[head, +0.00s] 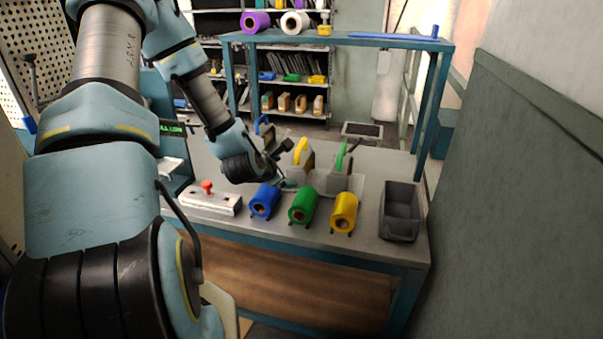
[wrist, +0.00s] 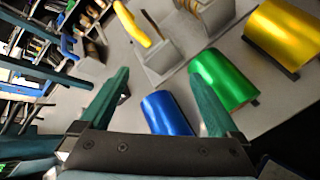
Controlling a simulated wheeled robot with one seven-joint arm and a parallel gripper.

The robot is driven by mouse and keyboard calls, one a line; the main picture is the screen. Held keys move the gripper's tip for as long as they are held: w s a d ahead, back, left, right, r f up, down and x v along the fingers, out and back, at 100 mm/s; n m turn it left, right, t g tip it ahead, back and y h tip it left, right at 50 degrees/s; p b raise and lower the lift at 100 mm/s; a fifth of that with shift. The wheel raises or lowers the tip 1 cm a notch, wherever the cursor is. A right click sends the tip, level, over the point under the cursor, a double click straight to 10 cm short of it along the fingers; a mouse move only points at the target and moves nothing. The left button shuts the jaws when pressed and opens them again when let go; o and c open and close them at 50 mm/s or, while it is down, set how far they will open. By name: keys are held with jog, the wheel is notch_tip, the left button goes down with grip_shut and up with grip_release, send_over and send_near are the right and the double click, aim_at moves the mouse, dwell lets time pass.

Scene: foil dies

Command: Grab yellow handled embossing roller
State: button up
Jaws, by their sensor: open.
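The yellow-handled embossing roller (head: 302,151) stands in a grey holder on the bench, just right of my gripper in the head view. In the wrist view its yellow handle (wrist: 132,23) is at the top, beyond the fingertips, beside a grey block (wrist: 158,57). My gripper (head: 287,166) is low over the bench with its fingers apart. In the wrist view my gripper (wrist: 160,74) has nothing held between its fingers. The roller's lower part is hard to make out.
A green-handled tool (head: 341,158) stands to the right. Blue (head: 264,202), green (head: 303,206) and yellow (head: 344,212) foil rolls line the bench front. A grey bin (head: 402,211) is at the right; a white box with a red knob (head: 208,197) is at the left.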

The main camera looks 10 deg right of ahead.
aim_at(298, 162)
jog(key=w+d+f+n+t, duration=0.1)
jog(key=w+n, duration=0.1)
jog(key=n, duration=0.1)
jog(key=w+d+n+t, duration=0.1)
jog(key=w+d+n, duration=0.1)
jog(key=w+n, duration=0.1)
jog(key=w+d+f+n+t, duration=0.1)
jog(key=w+d+n, duration=0.1)
jog(key=n, duration=0.1)
jog(key=shift+w+d+f+n+t+h, duration=0.15)
jog(key=shift+w+f+n+t+h, duration=0.15)
jog(key=shift+f+n+h, duration=0.1)
jog(key=x, duration=0.1)
jog(key=p+x, duration=0.1)
jog(key=x, duration=0.1)
jog(key=p+x, duration=0.1)
jog(key=shift+w+r, duration=0.2)
jog(key=shift+w, duration=0.15)
jog(key=shift+w+d+f, duration=0.1)
jog(key=shift+w+f, duration=0.1)
jog(key=shift+w, duration=0.1)
grip_shut()
